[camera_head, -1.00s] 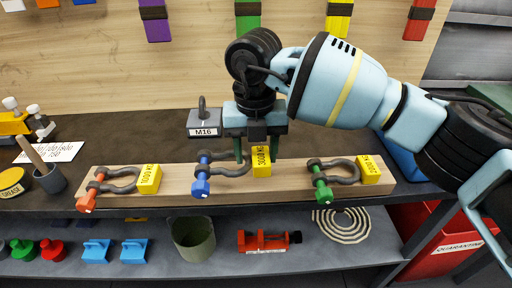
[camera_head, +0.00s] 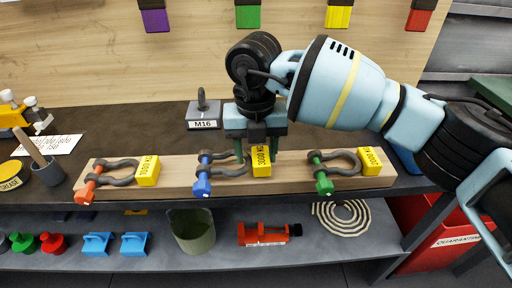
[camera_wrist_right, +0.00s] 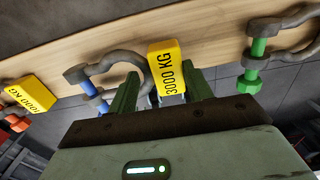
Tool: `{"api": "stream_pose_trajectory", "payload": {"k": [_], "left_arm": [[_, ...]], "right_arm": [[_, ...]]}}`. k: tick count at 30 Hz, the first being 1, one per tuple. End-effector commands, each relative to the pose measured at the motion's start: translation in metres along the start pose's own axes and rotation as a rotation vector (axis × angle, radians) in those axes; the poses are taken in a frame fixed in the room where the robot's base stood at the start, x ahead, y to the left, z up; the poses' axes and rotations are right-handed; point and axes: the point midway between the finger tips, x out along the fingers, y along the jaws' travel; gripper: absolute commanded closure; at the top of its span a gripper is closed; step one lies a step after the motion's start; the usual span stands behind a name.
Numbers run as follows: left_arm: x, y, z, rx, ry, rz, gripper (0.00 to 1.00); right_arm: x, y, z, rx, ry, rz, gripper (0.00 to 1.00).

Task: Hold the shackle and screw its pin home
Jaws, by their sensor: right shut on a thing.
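A grey shackle with a blue pin (camera_head: 202,184) lies on the wooden board, its bow pointing right. Its yellow 3000 KG tag (camera_head: 261,160) sits at the bow end and also shows in the right wrist view (camera_wrist_right: 167,67). My right gripper (camera_head: 257,153) points down over the bow end. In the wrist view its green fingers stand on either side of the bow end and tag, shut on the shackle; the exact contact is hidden. My left gripper is out of view.
The board (camera_head: 287,182) also bears an orange-pinned shackle (camera_head: 119,165) at left and a green-pinned one (camera_head: 343,155) at right, close by. A shelf with several items lies below.

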Motion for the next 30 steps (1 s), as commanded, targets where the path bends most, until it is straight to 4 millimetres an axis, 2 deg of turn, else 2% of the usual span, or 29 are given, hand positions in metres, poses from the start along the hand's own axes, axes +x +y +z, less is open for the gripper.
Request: {"api": "stream_pose_trajectory", "payload": {"k": [18, 24, 25, 30], "left_arm": [[0.003, 0.000, 0.004, -0.001, -0.005, 0.001, 0.64], [0.002, 0.000, 0.004, -0.001, -0.005, 0.000, 0.64], [0.002, 0.000, 0.004, -0.001, -0.005, 0.000, 0.64], [0.002, 0.000, 0.004, -0.001, -0.005, 0.000, 0.64]], "right_arm": [[0.014, 0.001, 0.000, 0.000, -0.002, 0.002, 0.77], [0.013, 0.001, 0.000, 0.000, -0.003, 0.002, 0.77], [0.015, 0.000, 0.000, 0.000, -0.001, 0.000, 0.47], [0.015, 0.000, 0.000, 0.000, -0.001, 0.000, 0.28]]}}
